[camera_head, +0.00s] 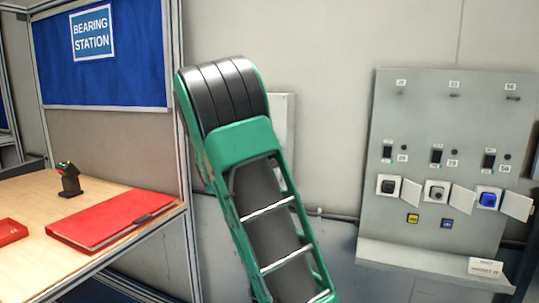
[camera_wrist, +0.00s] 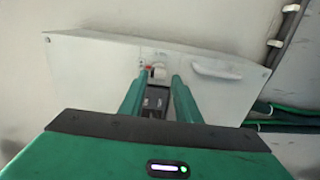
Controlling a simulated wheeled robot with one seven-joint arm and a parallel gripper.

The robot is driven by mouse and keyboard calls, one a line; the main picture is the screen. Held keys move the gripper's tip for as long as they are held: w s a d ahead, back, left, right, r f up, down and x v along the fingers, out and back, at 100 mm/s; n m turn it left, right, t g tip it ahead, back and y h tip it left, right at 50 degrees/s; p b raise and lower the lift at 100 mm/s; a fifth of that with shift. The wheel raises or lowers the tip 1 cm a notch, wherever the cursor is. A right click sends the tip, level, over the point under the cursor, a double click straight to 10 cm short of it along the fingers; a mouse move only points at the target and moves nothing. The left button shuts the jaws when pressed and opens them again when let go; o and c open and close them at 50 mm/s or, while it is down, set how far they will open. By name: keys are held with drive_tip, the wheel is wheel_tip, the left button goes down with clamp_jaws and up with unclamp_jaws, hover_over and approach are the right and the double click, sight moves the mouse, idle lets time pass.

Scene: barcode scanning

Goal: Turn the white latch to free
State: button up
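In the wrist view, my gripper (camera_wrist: 160,79) has its two green fingers apart, pointing at a pale wall box (camera_wrist: 95,70). A small white piece (camera_wrist: 159,72), which looks like the latch, shows between the fingertips with a red spot to its left. A dark block (camera_wrist: 156,98) sits just below it. I cannot tell whether the fingers touch the white piece. A white handle-like bar (camera_wrist: 216,69) is to the right of the fingers. In the head view, my arm hides most of the wall box (camera_head: 290,125), and my gripper does not show.
A grey panel (camera_head: 440,110) with switches, open covers and a lower ledge is at the right. A wooden table (camera_head: 40,200) with a red binder (camera_head: 110,218) stands at the left. Dark cables (camera_wrist: 285,35) run along the wall right of the box.

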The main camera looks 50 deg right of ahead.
drive_tip(key=shift+o, duration=0.3)
drive_tip(key=shift+s+d+r, duration=0.1)
drive_tip(key=shift+s, duration=0.1)
drive_tip(key=v, duration=1)
drive_tip(key=shift+a, duration=0.35)
drive_tip(key=s+f+m+g+y, duration=0.5)
drive_tip(key=s+f+m+y, duration=0.25)
drive_tip(key=s+f, duration=0.8)
drive_tip(key=s+a+f+m+g+y, duration=0.1)
drive_tip(key=s+a+y, duration=0.3)
drive_tip(key=s+a, duration=0.4)
drive_tip(key=s+a+f+m+g+y, duration=0.1)
drive_tip(key=s+a+f+y, duration=0.3)
drive_tip(key=s+a, duration=0.5)
drive_tip(key=a+m+y, duration=0.1)
drive_tip(key=a, duration=0.1)
drive_tip(key=shift+a+m, duration=0.35)
drive_tip(key=shift+a, duration=0.05)
